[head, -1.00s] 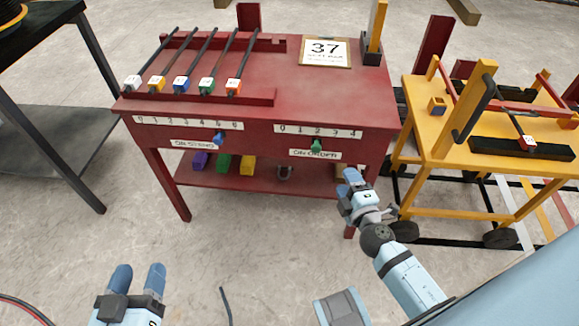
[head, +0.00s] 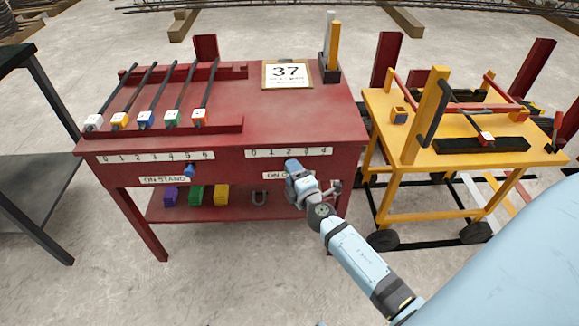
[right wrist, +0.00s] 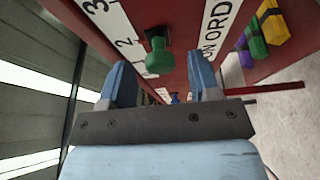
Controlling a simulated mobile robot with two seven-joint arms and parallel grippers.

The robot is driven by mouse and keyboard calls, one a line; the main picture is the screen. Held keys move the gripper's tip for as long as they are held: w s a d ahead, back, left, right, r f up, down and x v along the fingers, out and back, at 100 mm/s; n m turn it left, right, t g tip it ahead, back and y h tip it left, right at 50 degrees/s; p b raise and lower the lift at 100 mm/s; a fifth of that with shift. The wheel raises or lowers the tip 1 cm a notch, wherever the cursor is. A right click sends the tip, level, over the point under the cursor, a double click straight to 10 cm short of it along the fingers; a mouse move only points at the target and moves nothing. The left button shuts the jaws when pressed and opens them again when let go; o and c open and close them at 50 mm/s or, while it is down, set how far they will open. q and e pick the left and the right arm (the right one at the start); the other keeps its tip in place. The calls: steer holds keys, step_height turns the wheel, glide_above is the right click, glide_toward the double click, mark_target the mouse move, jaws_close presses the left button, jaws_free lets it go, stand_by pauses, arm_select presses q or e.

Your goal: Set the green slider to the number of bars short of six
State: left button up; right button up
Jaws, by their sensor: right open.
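The red stand (head: 225,111) carries several dark bars in a row with white, yellow, blue, green and orange end blocks. Its front has an ON ORDER scale (head: 289,152) running 0 to 4. The green slider (right wrist: 158,55) shows in the right wrist view between my open fingers and ahead of them, close to the 2. In the head view it is hidden behind my right gripper (head: 293,170). My right gripper is open and empty, in front of the ON ORDER label. I see no contact with the slider. My left gripper is out of view.
A blue slider (head: 188,171) sits near the 5 on the ON STAND scale (head: 155,156). A yellow cart (head: 430,152) stands at right, a dark table (head: 30,155) at left. Colored blocks (head: 195,195) rest on the lower shelf.

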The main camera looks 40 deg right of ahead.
mark_target(267, 162)
steer(key=shift+w+d, duration=0.15)
steer(key=shift+w, duration=0.95)
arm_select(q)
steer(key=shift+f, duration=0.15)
arm_select(e)
jaws_close()
steer(key=w+a, duration=0.1)
steer(key=a, duration=0.1)
steer(key=w+a, duration=0.1)
steer(key=shift+w+a, duration=0.15)
steer(key=shift+a, duration=0.2)
steer(key=shift+w+a, duration=0.15)
steer(key=shift+a, duration=0.15)
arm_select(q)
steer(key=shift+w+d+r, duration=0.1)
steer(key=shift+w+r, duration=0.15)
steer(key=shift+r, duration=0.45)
arm_select(e)
jaws_free()
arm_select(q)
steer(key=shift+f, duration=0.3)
